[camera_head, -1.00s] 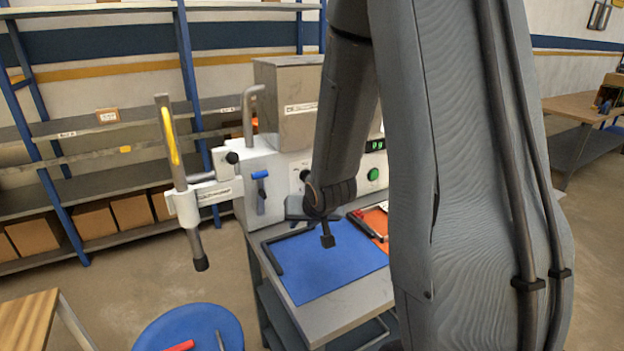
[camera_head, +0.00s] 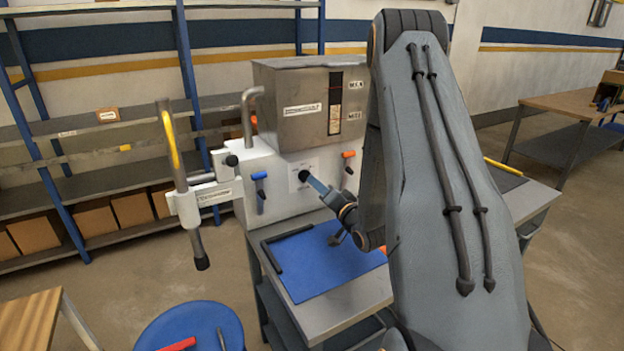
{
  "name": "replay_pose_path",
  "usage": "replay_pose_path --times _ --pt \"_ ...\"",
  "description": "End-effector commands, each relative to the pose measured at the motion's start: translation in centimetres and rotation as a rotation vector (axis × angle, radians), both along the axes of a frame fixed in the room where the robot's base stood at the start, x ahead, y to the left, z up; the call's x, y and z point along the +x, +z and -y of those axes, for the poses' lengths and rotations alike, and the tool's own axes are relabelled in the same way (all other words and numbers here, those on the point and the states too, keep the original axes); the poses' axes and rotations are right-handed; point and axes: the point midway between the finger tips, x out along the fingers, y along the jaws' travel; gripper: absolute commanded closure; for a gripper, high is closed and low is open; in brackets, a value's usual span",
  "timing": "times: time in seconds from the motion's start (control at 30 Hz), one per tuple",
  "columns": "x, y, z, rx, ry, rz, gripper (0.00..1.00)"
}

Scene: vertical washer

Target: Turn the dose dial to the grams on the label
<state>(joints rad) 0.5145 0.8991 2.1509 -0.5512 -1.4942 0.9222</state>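The dose dial appears to be the small black knob (camera_head: 303,175) on a pale plate at the front of the white machine (camera_head: 275,195). A label plate (camera_head: 302,109) is on the grey metal hopper (camera_head: 285,85) above it; its print is too small to read. My gripper (camera_head: 318,186) points up and left toward the knob, its tip close to the knob's right side. I cannot tell whether it touches the knob. The fingers are too small to tell open from shut.
A blue lever (camera_head: 260,190) is left of the knob and an orange lever (camera_head: 348,158) right of it. A blue mat (camera_head: 310,275) lies on the bench below. A post with a yellow stripe (camera_head: 171,145) stands left. My arm hides the machine's right side.

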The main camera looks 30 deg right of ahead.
Motion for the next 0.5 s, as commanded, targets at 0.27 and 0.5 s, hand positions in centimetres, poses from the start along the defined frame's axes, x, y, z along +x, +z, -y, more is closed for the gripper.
replay_pose_path --times 0.27,0.5 --pt "3.7 0.1 -0.1 -0.001 0.001 -0.001 0.72" --pt "4.6 0.0 -0.2 -0.001 -0.001 -0.001 0.72"
